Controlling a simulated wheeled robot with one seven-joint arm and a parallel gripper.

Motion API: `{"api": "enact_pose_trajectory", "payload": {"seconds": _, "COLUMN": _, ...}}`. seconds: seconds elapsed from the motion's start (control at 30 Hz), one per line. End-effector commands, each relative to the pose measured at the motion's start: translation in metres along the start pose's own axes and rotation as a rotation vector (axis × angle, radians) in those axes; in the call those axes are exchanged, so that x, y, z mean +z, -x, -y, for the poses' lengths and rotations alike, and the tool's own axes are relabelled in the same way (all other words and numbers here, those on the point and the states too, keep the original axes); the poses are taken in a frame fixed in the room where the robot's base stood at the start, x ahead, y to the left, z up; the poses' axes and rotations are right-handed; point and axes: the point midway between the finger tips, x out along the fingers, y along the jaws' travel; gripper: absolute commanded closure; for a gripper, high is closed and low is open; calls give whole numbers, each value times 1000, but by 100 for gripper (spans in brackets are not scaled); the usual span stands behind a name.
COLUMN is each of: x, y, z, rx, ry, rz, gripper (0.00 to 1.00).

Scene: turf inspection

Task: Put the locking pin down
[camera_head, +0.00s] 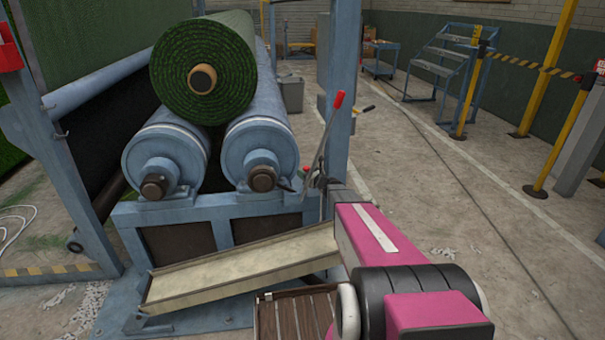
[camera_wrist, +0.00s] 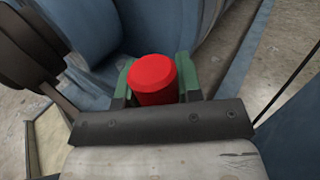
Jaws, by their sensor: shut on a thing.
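My gripper (camera_wrist: 155,90) is shut on a red-headed piece, which I take to be the locking pin (camera_wrist: 155,78). Its green finger pads press on both sides of the red head. The rest of the pin is hidden below the head. In the head view the red head (camera_head: 306,169) shows small beside the blue roller stand, at the far end of my pink arm. Whether the pin touches the stand or sits in a hole cannot be told.
A green turf roll (camera_head: 225,75) rests on two blue rollers (camera_head: 262,140). A red-handled lever (camera_head: 336,102) rises by the blue post (camera_head: 340,70). A sloping tray (camera_head: 235,268) and a slatted wooden surface (camera_head: 295,318) lie below.

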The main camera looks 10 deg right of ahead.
Motion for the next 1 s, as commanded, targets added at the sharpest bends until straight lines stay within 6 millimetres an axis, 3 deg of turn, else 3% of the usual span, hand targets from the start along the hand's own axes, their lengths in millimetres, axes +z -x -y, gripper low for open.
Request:
{"api": "enact_pose_trajectory", "payload": {"seconds": 0.1, "x": 0, "y": -12, "z": 1, "rx": -1, "ry": 0, "rz": 0, "gripper": 100}}
{"api": "enact_pose_trajectory", "payload": {"seconds": 0.47, "x": -5, "y": -10, "z": 0, "rx": -1, "ry": 0, "rz": -1, "gripper": 100}}
{"api": "enact_pose_trajectory", "payload": {"seconds": 0.5, "x": -6, "y": -10, "z": 0, "rx": -1, "ry": 0, "rz": -1, "gripper": 60}}
{"api": "enact_pose_trajectory", "payload": {"seconds": 0.57, "x": -5, "y": -10, "z": 0, "rx": -1, "ry": 0, "rz": -1, "gripper": 41}}
{"api": "enact_pose_trajectory", "payload": {"seconds": 0.93, "x": -1, "y": -9, "z": 0, "rx": -1, "ry": 0, "rz": 0, "gripper": 41}}
{"api": "enact_pose_trajectory", "payload": {"seconds": 1.0, "x": -2, "y": -1, "z": 0, "rx": -1, "ry": -1, "rz": -1, "gripper": 41}}
